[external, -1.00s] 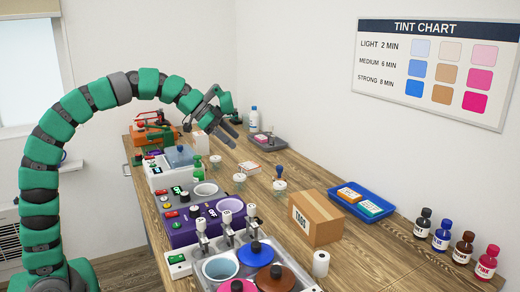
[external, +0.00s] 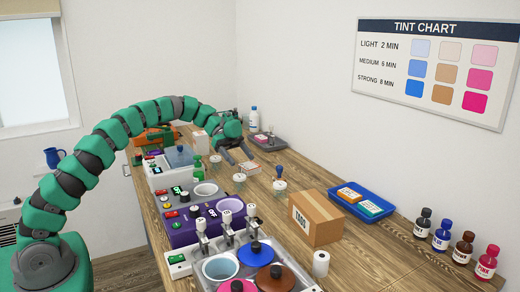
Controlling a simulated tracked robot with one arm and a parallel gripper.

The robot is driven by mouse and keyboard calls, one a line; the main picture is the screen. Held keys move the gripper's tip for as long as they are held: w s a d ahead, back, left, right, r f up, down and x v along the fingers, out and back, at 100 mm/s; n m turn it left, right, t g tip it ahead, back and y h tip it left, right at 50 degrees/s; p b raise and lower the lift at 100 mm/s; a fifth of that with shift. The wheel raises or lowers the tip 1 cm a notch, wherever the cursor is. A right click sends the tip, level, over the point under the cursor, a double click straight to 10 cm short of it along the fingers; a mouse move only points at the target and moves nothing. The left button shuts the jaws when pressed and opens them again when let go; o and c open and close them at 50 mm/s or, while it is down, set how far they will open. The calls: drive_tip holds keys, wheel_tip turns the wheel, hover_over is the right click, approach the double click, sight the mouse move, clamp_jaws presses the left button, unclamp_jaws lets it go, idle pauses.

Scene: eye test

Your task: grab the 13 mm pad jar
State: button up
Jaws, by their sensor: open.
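Several small whitish jars with lids stand on the wooden bench: one (external: 239,183) near the middle, one (external: 280,187) to its right, and one (external: 215,163) farther back. Their labels are too small to read, so I cannot tell which is the 13 mm pad jar. My gripper (external: 240,160) is open and empty, pointing down over the far part of the bench. It is behind the middle jar and right of the back jar, apart from them as far as I can see.
A white and orange box (external: 250,168) lies just by my gripper. A blue-handled stamp (external: 280,172) is at the right jar. A cardboard box (external: 315,217), a blue tray (external: 345,200) and a purple heater (external: 190,236) stand nearer. A grey tray (external: 270,144) is behind.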

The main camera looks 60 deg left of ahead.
sight(238, 175)
drive_tip(key=shift+a+f+m+h, duration=0.3)
drive_tip(key=shift+a+f+m, duration=0.1)
drive_tip(key=shift+a+f, duration=0.2)
drive_tip(key=shift+s+f, duration=0.1)
drive_tip(key=shift+f, duration=2.05)
wheel_tip(238, 175, down, 2)
drive_tip(key=shift+f, duration=0.2)
drive_tip(key=shift+x, duration=1.55)
drive_tip(key=c, duration=1.1)
